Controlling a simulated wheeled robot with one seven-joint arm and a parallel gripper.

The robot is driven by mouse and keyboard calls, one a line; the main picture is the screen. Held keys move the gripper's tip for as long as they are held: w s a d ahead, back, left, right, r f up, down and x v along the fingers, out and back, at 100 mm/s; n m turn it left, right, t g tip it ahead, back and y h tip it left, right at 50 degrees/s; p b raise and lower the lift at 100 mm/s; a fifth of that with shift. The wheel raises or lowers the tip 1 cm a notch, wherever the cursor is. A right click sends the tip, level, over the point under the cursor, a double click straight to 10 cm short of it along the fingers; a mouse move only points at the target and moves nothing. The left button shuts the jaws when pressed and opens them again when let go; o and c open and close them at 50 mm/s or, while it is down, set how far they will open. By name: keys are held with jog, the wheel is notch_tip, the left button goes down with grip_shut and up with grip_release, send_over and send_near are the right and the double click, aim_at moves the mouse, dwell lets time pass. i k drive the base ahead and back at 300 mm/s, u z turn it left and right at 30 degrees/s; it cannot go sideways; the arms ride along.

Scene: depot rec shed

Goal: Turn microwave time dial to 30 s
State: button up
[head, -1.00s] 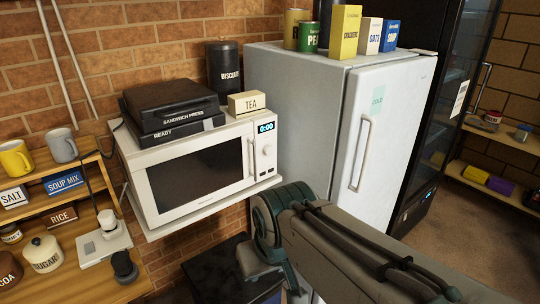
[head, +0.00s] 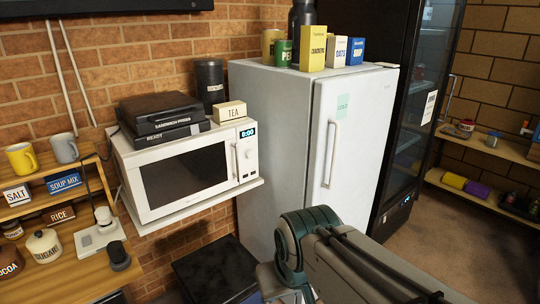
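The white microwave (head: 146,200) stands on a wall shelf against the brick wall, door shut. Its lit display (head: 247,133) seems to read 0:00. Below the display, on the panel right of the vertical door handle (head: 235,160), are small round dials (head: 250,154); their markings are too small to read. My arm comes in from the lower right, in front of the fridge and below the microwave. My gripper is not in view.
A black sandwich press (head: 160,115) and a TEA box (head: 229,112) sit on the microwave. A white fridge (head: 265,160) stands close to its right. Shelves with mugs, jars and a scale (head: 98,240) are at left. A dark box (head: 215,268) stands below.

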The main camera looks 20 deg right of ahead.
aim_at(249, 153)
jog(key=z, duration=0.65)
jog(key=i, duration=1.2)
jog(key=u, duration=0.6)
